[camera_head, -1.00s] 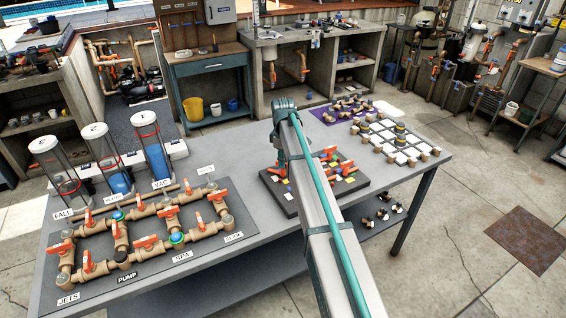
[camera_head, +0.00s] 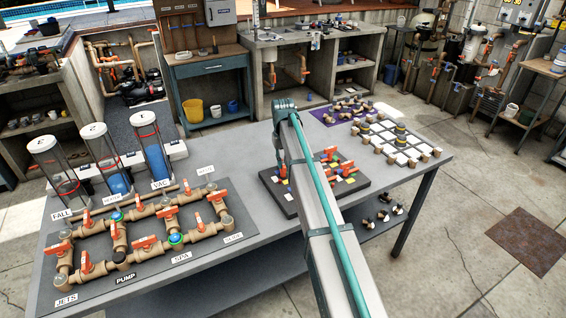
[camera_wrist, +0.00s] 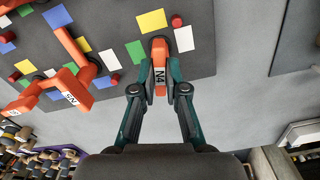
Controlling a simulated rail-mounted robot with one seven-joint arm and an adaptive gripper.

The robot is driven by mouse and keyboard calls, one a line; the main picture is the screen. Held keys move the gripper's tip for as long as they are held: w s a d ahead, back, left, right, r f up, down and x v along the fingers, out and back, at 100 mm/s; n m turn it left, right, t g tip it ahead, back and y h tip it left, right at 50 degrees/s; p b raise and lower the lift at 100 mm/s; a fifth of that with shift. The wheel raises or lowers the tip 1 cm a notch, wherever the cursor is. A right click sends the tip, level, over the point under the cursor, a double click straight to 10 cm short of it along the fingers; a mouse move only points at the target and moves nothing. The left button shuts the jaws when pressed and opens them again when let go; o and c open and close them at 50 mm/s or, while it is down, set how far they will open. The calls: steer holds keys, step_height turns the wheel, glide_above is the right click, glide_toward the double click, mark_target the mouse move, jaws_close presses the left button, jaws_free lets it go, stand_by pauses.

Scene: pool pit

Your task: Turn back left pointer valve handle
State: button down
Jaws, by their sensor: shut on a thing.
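In the wrist view my gripper (camera_wrist: 160,78) is shut on an orange handle (camera_wrist: 160,62) labelled N4. One finger lies on each side of it. This handle stands near the edge of a dark board (camera_wrist: 205,50) with coloured squares. Another orange handle (camera_wrist: 76,88), with a label hard to read, and more orange handles lie left of it in the wrist view. In the head view the board (camera_head: 283,200) sits on the grey table, and my arm hides part of it. The gripper tips are mostly hidden there.
Left on the table (camera_head: 250,258) is a pipe manifold (camera_head: 160,240) with orange valve handles and clear cylinders (camera_head: 150,150) behind it. A tile grid (camera_head: 395,140) and a purple mat (camera_head: 335,113) with small parts lie right and behind.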

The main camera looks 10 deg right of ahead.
steer(key=m, duration=0.4)
steer(key=shift+m, duration=0.4)
steer(key=m, duration=0.3)
steer(key=shift+m, duration=0.3)
steer(key=m, duration=0.4)
steer(key=shift+b, duration=0.3)
steer(key=m, duration=0.8)
steer(key=shift+m, duration=0.3)
steer(key=m, duration=0.3)
steer(key=shift+m, duration=0.4)
steer(key=m, duration=0.4)
steer(key=shift+m, duration=2.2)
